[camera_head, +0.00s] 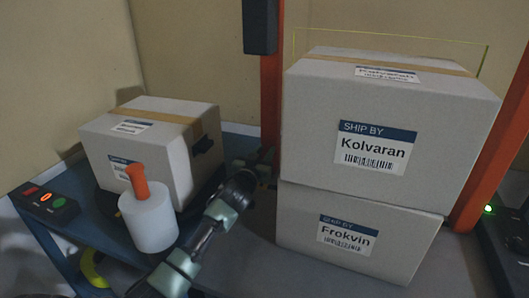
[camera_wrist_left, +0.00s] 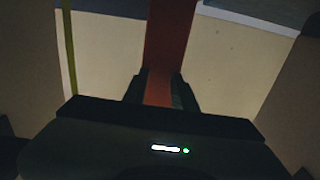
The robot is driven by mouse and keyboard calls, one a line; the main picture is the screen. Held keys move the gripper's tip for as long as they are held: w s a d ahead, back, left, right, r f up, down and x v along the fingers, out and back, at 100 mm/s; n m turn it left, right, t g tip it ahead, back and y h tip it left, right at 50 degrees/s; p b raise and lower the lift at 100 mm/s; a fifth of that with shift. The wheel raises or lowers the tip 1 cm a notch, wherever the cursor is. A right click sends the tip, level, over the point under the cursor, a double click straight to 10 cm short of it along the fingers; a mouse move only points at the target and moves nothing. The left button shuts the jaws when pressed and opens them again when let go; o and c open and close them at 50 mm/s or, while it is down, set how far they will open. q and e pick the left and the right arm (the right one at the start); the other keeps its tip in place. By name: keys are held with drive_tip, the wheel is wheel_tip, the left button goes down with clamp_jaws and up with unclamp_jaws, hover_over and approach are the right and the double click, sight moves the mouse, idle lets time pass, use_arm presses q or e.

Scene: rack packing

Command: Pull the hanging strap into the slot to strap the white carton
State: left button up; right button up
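Two off-white cartons stand stacked: the upper one (camera_head: 300,115) is labelled Kolvaran, the lower one (camera_head: 295,225) Frokvin. A thin yellow line, apparently the strap (camera_head: 400,37), runs above and behind the upper carton; a yellow-green strip hangs at the left in the left wrist view (camera_wrist_left: 69,50). My left gripper (camera_head: 266,160) is beside the stack's left side, by the orange post. In the left wrist view its fingers (camera_wrist_left: 160,92) are apart, with orange between or behind them and no strap between them. I cannot make out the slot. A dark part with a green light at the right edge may be my right gripper.
Orange posts (camera_head: 271,100) flank the stack, with a dark box (camera_head: 260,25) on the left one. My left arm crosses in front.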

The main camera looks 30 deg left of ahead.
use_arm(q)
drive_tip(key=shift+s, duration=0.35)
drive_tip(key=p+v, duration=0.1)
drive_tip(key=v, duration=0.6)
drive_tip(key=shift+p, duration=0.3)
use_arm(e)
drive_tip(key=shift+s+d+r+g, duration=0.2)
drive_tip(key=shift+s+g, duration=0.1)
drive_tip(key=shift+s, duration=0.3)
drive_tip(key=shift+s+d+r+g, duration=0.2)
drive_tip(key=shift+s+g, duration=0.1)
drive_tip(key=shift+s, duration=0.3)
use_arm(q)
drive_tip(key=shift+s, duration=0.1)
